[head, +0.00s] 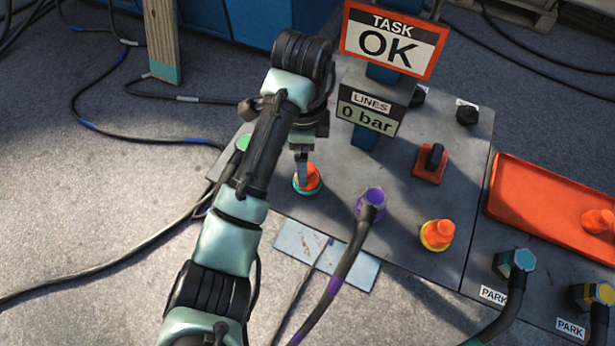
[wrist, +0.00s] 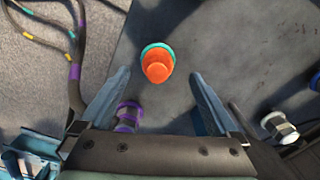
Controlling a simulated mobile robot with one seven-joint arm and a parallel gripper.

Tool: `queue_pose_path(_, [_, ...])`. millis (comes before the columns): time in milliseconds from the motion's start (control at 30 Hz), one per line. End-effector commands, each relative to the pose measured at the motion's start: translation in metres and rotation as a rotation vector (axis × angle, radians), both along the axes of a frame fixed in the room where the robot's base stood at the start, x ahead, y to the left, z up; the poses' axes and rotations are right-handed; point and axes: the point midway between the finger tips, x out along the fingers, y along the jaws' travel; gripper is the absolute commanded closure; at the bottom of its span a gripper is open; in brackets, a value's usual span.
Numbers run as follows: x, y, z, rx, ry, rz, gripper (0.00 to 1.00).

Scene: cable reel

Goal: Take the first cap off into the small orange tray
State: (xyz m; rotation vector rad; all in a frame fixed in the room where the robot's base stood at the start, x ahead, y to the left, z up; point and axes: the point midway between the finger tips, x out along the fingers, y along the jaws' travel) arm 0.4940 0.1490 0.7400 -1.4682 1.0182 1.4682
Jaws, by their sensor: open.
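An orange cap (head: 313,177) sits on a teal-ringed port on the grey panel. In the wrist view this cap (wrist: 157,66) shows from above, between and just beyond the fingertips. My gripper (head: 302,170) points down over it, and both fingers (wrist: 160,75) are apart with nothing held; I cannot tell if they touch the cap. A second orange cap (head: 438,234) sits on a yellow-ringed port to the right. The orange tray (head: 535,205) is at the right, and an orange cap-like piece (head: 598,221) lies at its right side.
A purple-collared hose (head: 371,203) is plugged in between the two capped ports. A red valve with a black handle (head: 432,163) and the sign posts stand behind. The signs read "TASK OK" (head: 388,42) and "0 bar" (head: 368,115). Parked hoses (head: 515,265) stand at front right.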

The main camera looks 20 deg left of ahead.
Motion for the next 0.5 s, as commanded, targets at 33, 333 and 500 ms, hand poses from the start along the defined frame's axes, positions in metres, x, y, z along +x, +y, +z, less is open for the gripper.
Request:
queue_pose_path(33, [0.0,-0.001,-0.003,0.0,0.001,0.0,0.04])
queue_pose_path(333, [-0.002,-0.007,-0.044,0.0,0.002,0.001,0.04])
queue_pose_path(500, [-0.002,-0.007,-0.051,0.001,0.0,0.0,0.04])
